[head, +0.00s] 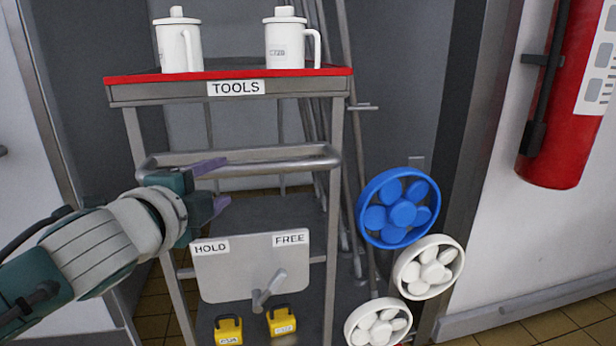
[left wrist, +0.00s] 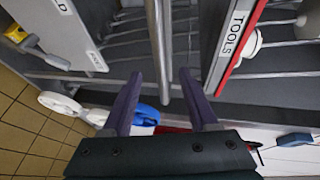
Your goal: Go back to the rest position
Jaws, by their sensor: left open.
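My left gripper (head: 222,184) comes in from the left in the head view. Its purple fingers are apart with nothing between them, just below and in front of the cart's grey handrail (head: 260,159). In the left wrist view the gripper (left wrist: 161,78) shows both fingers spread, with the handrail (left wrist: 158,40) crossing the picture beyond or between their tips; I cannot tell which. My right gripper is in neither view.
The TOOLS cart (head: 300,90) carries two white lidded mugs on top. Below are a HOLD/FREE plate (head: 225,270) with a lever and two yellow padlocks. A blue handwheel (head: 398,208), two white ones and a red extinguisher (head: 570,90) are at right.

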